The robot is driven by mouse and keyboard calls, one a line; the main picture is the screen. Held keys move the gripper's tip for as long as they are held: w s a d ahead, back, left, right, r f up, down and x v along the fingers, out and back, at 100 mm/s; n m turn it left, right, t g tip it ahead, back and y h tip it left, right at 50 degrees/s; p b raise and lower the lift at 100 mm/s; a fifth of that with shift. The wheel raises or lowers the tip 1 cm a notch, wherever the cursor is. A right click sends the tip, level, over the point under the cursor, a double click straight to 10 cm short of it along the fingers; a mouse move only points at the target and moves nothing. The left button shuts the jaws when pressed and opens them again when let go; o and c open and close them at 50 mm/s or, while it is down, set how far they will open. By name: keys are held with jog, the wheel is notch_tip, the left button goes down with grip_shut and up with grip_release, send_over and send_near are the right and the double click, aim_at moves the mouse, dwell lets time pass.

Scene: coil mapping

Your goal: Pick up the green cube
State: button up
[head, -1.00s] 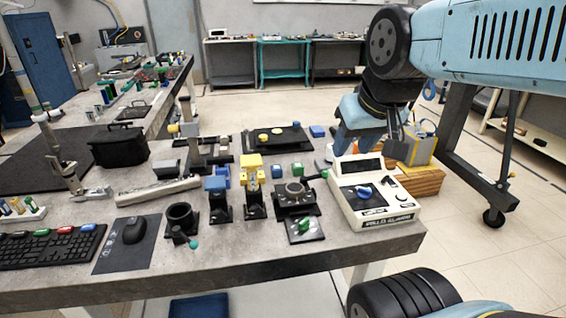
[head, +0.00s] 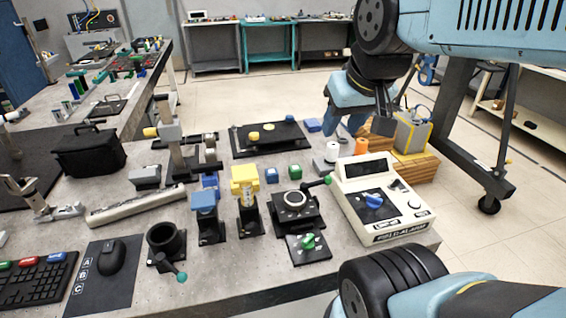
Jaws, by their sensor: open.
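The green cube (head: 295,172) is small and sits on the grey workbench (head: 232,275), just right of a small blue cube (head: 271,175). It stands behind the black fixture with a round ring (head: 295,200). My gripper (head: 343,134) hangs from the arm at the upper right, above the back right part of the bench.
A cream control box (head: 385,205) stands right of the cube, and white (head: 332,152) and orange (head: 361,147) cylinders are behind it. A yellow block (head: 245,178) is to the left. A black plate (head: 270,139) lies behind. A green-ended lever (head: 318,183) is close by.

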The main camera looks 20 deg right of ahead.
jog(key=shift+w+d, duration=0.2)
jog(key=shift+o, duration=1.7)
jog(key=shift+w, duration=0.3)
jog(key=shift+o, duration=1.1)
jog(key=w+f+g, duration=0.1)
jog(key=w, duration=0.5)
jog(key=shift+w+d, duration=0.15)
jog(key=shift+w, duration=0.2)
jog(key=g, duration=0.5)
send_over(295, 167)
notch_tip(295, 167, down, 18)
jog(key=f, duration=0.1)
notch_tip(295, 167, down, 7)
jog(key=shift+s+f, duration=0.1)
jog(key=shift+f, duration=2.6)
